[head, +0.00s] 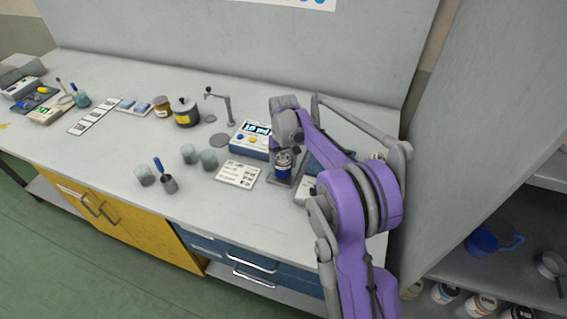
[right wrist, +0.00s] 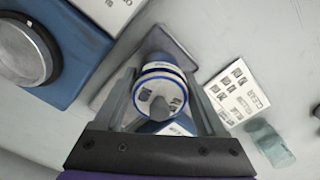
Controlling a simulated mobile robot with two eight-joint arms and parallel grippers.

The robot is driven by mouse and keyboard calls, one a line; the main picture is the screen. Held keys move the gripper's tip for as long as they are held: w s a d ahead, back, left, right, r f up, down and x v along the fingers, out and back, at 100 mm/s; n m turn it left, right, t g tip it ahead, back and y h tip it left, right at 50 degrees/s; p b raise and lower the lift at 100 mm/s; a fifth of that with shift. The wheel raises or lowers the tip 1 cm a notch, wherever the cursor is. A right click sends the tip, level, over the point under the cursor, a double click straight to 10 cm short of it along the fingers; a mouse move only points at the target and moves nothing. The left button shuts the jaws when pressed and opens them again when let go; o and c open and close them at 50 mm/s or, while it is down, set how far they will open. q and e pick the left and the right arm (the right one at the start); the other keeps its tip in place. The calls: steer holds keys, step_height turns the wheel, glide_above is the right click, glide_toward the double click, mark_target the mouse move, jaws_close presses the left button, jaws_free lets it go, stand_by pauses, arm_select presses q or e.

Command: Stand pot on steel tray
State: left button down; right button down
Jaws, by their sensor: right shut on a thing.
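The pot (head: 284,165) is small and dark blue with pale bands. In the right wrist view the pot (right wrist: 160,88) shows its white and blue rings and grey knob. My right gripper (head: 285,150) is shut on it, one finger on each side (right wrist: 161,98). The grey steel tray (head: 281,181) shows around the pot's foot in the head view. In the right wrist view part of the tray (right wrist: 112,92) shows beside the pot. The pot is over the tray; I cannot tell whether its base touches. My left gripper is out of view.
A blue instrument with a lit display (head: 251,139) stands left of the pot. A printed card (head: 238,174) lies in front of it. A blue device with a round pan (right wrist: 28,48) is close beside the tray.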

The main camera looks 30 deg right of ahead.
mark_target(284, 154)
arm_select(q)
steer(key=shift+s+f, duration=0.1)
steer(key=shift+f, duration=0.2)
arm_select(e)
steer(key=shift+f, duration=0.4)
jaws_free()
steer(key=shift+r+p, duration=1.2)
steer(key=shift+r, duration=1.65)
steer(key=shift+r+p, duration=1.2)
steer(key=shift+r, duration=1.55)
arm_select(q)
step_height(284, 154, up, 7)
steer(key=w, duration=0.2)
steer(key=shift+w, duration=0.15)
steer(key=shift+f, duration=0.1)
